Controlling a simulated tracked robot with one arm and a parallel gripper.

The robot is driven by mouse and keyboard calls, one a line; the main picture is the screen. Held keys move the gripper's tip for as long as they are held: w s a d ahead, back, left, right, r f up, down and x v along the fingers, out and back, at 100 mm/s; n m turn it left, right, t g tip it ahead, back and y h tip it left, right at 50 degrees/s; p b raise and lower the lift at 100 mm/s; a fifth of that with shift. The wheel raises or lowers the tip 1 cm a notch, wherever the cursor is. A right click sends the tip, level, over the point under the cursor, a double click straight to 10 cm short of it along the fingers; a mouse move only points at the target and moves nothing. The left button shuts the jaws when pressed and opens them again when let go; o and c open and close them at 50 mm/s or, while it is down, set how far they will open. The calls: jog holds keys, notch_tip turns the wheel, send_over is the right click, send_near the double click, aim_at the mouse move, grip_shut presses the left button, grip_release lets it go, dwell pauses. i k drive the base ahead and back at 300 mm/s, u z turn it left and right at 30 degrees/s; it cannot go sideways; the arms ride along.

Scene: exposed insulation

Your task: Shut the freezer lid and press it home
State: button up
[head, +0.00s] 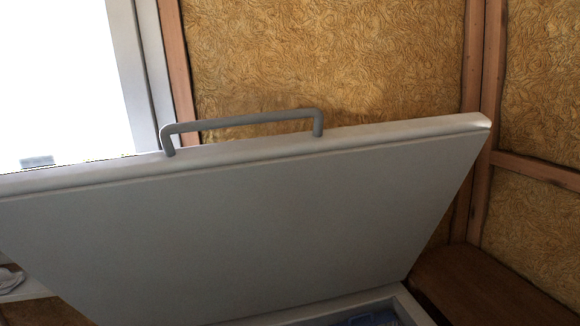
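The freezer lid (230,225) stands raised and tilted, its pale grey inner face toward me. A grey bar handle (245,120) sticks up from its top edge. The freezer body (408,302) shows only as a pale rim at the bottom of the view, with something bluish (375,319) inside it. The lid hides most of the freezer. My gripper is not in view, so I cannot see whether it is open or shut.
A wall with brown insulation (330,55) between wooden studs (476,80) stands behind the lid. A bright window (60,80) is at the left. A brown wooden surface (485,285) lies right of the freezer. A white ledge (25,290) shows at the lower left.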

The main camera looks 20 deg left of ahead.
aim_at(208, 234)
jog(key=z, duration=0.25)
jog(key=k, duration=0.8)
jog(key=u, duration=1.05)
jog(key=i, duration=1)
jog(key=z, duration=0.05)
